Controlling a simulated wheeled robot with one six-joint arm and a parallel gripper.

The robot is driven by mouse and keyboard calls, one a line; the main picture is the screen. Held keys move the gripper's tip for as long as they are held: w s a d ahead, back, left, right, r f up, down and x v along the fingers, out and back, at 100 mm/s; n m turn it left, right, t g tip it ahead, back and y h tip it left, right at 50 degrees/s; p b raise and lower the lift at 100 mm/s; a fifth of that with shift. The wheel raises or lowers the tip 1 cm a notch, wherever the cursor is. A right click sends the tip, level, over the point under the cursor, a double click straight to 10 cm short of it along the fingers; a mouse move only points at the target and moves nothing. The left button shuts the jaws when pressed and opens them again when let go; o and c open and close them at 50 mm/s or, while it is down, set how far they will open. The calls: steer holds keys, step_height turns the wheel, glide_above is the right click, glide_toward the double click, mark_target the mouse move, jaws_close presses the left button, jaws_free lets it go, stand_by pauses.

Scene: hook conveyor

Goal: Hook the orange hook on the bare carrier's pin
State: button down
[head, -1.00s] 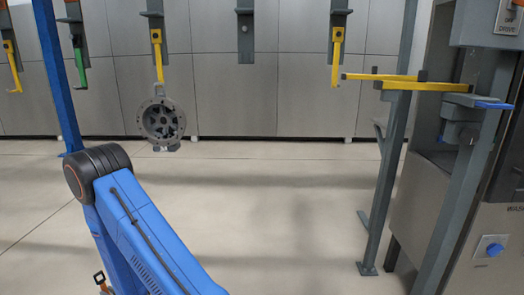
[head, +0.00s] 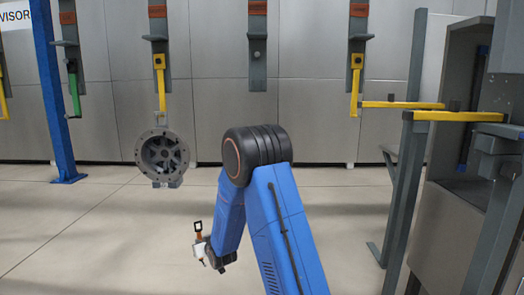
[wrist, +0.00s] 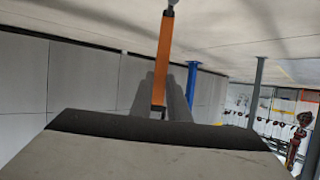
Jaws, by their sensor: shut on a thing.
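The bare carrier (head: 257,75) hangs at the top centre in the head view, a grey plate with an orange band. Its small round pin (head: 257,55) carries nothing. My gripper (head: 201,246) is low, left of and well below that carrier, beyond my blue arm. It is shut on the orange hook (wrist: 164,55), a straight orange bar in the wrist view, between the dark fingers (wrist: 162,95). In the head view only a small orange part of the hook (head: 198,234) shows, beside a dark square outline. The hook's far end is cut off in the wrist view.
A neighbouring carrier to the left has a yellow hook (head: 160,80) with a round grey housing (head: 162,155) hanging. Another yellow hook (head: 355,85) hangs to the right, near yellow bars (head: 440,115) on a grey stand. A blue post (head: 48,90) stands left. Floor between is clear.

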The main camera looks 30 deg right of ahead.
steer(key=s+d+r, duration=0.1)
steer(key=d+r, duration=0.1)
steer(key=r, duration=1.1)
steer(key=s+d+r+m+h, duration=0.1)
steer(key=d+r, duration=0.1)
steer(key=r, duration=1.1)
steer(key=s+d+r, duration=0.2)
steer(key=r, duration=1.2)
steer(key=s+d+r+m+h, duration=0.2)
steer(key=s+d+r+h, duration=0.1)
steer(key=s+r, duration=2.65)
steer(key=shift+g, duration=0.3)
steer(key=shift+w+d+f, duration=0.1)
steer(key=shift+w+d, duration=0.8)
steer(key=shift+w, duration=0.5)
steer(key=shift+w+d+f, duration=0.1)
steer(key=shift+w+d, duration=0.75)
steer(key=shift+w, duration=0.55)
steer(key=shift+w+d, duration=0.9)
steer(key=shift+w, duration=0.5)
steer(key=shift+w+d+f, duration=0.25)
steer(key=shift+w+f, duration=0.05)
steer(key=shift+f, duration=0.15)
